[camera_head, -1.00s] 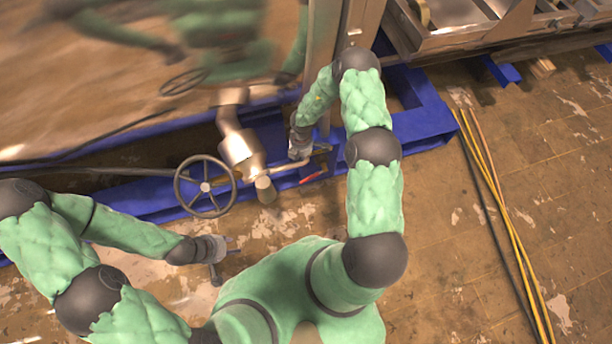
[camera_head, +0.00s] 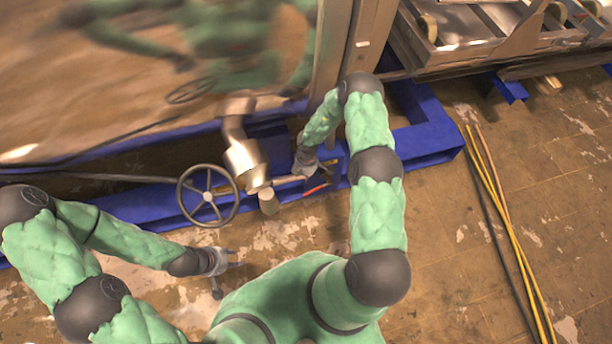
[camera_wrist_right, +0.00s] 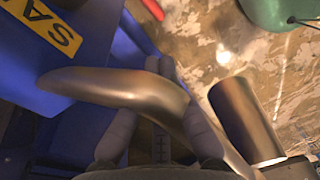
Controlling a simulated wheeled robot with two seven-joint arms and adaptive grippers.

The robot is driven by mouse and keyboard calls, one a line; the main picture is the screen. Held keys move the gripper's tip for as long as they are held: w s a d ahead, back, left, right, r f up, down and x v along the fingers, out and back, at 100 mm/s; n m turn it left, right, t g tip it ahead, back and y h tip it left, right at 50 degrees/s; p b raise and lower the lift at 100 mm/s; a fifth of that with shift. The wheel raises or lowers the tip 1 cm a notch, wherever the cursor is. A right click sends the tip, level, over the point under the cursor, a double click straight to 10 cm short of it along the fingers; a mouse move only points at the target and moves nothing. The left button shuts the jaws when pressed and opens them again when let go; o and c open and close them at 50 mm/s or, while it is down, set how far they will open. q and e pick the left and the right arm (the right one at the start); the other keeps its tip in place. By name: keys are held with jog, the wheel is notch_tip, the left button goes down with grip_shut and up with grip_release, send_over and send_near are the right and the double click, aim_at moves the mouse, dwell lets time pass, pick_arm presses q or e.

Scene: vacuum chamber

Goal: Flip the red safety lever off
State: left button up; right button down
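The red safety lever (camera_head: 315,189) is a short red bar at the blue frame's front edge in the head view. A red bar (camera_wrist_right: 152,9), probably this lever, shows at the top of the right wrist view. My right gripper (camera_head: 304,165) is just above and left of the lever, apart from it. My left gripper (camera_head: 228,268) is open and empty over the floor at lower left.
A handwheel (camera_head: 208,195) stands left of the metal valve pipe (camera_head: 240,150). The blue frame (camera_head: 425,140) runs behind. A metal cylinder (camera_wrist_right: 245,115) sits close right of the right gripper. Yellow and dark cables (camera_head: 500,220) lie on open floor at right.

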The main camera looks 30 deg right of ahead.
aim_at(309, 192)
jog(key=f+b, duration=0.1)
jog(key=f, duration=0.1)
jog(key=f+b, duration=0.1)
jog(key=f, duration=0.2)
jog(key=s+f+b, duration=0.1)
jog(key=f, duration=0.2)
jog(key=shift+s+d+f, duration=0.1)
jog(key=shift+d+f, duration=0.1)
jog(key=shift+d, duration=0.15)
jog(key=shift+s+d+f+b, duration=0.15)
jog(key=shift+d+f+b, duration=0.1)
jog(key=shift+f+b, duration=0.1)
